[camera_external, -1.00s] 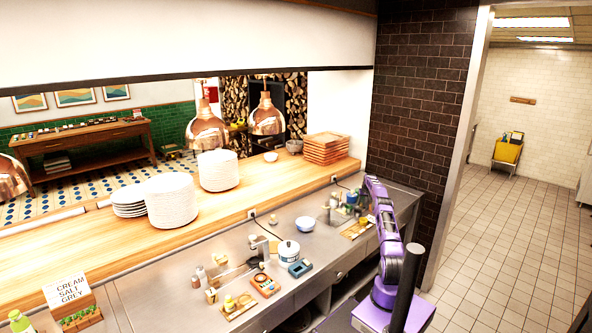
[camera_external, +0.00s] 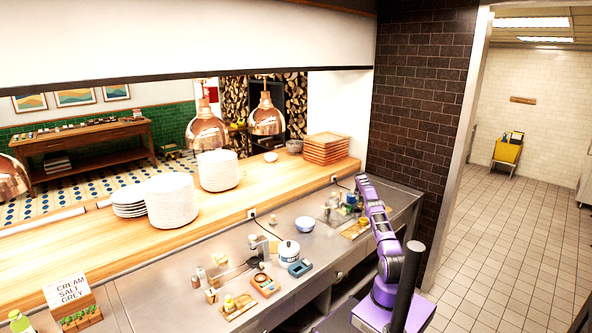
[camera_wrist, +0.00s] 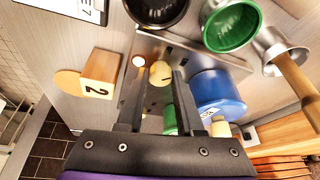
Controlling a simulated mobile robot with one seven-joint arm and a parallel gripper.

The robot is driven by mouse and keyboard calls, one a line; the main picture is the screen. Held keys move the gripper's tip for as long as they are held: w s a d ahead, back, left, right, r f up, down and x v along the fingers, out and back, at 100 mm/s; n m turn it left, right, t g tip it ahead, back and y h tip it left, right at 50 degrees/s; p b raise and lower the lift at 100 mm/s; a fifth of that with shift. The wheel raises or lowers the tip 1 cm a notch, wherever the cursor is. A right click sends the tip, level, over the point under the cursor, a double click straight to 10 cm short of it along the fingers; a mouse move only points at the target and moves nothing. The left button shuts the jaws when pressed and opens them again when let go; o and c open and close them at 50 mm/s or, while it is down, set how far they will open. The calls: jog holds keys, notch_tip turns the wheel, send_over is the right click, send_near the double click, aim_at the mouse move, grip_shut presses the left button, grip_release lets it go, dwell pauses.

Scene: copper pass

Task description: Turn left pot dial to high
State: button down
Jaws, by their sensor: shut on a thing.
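My gripper (camera_wrist: 160,88) shows in the wrist view with its two dark fingers either side of a small cream round thing (camera_wrist: 160,75) with a dark mark. It is shut on this thing; I cannot tell whether it is a dial. In the external view the gripper is hidden or too small to make out, at the far right end of the counter. A white pot (camera_external: 288,252) stands mid-counter, with a blue device (camera_external: 300,268) and an orange device (camera_external: 264,285) in front. Any dial setting is too small to read.
In the wrist view, a wooden block (camera_wrist: 101,70) marked 2 lies left. A green cup (camera_wrist: 231,24), a metal cup (camera_wrist: 276,48) and a blue container (camera_wrist: 216,95) stand close by on the right. White plates (camera_external: 172,203) and copper lamps (camera_external: 207,133) are farther left.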

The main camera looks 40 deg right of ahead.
dwell(0.4)
jog(key=c, duration=0.6)
grip_release()
jog(key=shift+o, duration=0.2)
jog(key=b+v, duration=0.1)
jog(key=v, duration=1.6)
jog(key=shift+r, duration=0.2)
jog(key=shift+w, duration=0.1)
